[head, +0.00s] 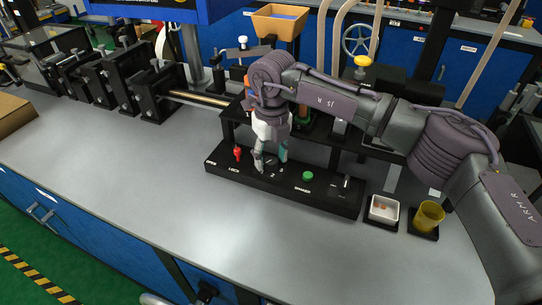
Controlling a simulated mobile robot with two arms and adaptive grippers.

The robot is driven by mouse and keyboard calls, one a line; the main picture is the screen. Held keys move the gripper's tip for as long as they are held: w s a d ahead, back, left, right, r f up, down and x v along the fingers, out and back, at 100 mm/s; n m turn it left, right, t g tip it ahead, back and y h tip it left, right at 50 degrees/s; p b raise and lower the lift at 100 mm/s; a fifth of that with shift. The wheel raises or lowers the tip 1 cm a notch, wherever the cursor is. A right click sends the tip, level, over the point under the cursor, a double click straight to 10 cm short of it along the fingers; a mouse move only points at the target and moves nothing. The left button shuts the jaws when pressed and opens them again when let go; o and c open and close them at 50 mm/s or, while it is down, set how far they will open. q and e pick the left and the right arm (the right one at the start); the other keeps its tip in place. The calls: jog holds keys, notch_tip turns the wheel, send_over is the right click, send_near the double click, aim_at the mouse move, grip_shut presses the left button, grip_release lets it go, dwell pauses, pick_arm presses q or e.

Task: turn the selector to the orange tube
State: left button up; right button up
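The black control panel (325,200) lies along the bench, with a red knob or lever (238,153) near its left end and a green button (308,176) right of the middle. My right gripper (270,160) reaches down over the panel between these two. Its fingertips are apart, one on each side of a small dark spot on the panel where a selector may sit. The selector itself is mostly hidden, so I cannot tell its direction or whether the fingers touch it. A small orange piece (247,93) shows behind my wrist; I cannot tell whether it is a tube. My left gripper is out of view.
A white tray (383,210) and a yellow cup (429,215) stand right of the panel. Black roller stands (118,85) line the back left. A cardboard box (12,114) is at the left edge. The front of the grey bench (180,205) is clear.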

aim_at(272, 159)
jog(key=shift+r, duration=0.1)
notch_tip(272, 159, up, 12)
dwell(0.6)
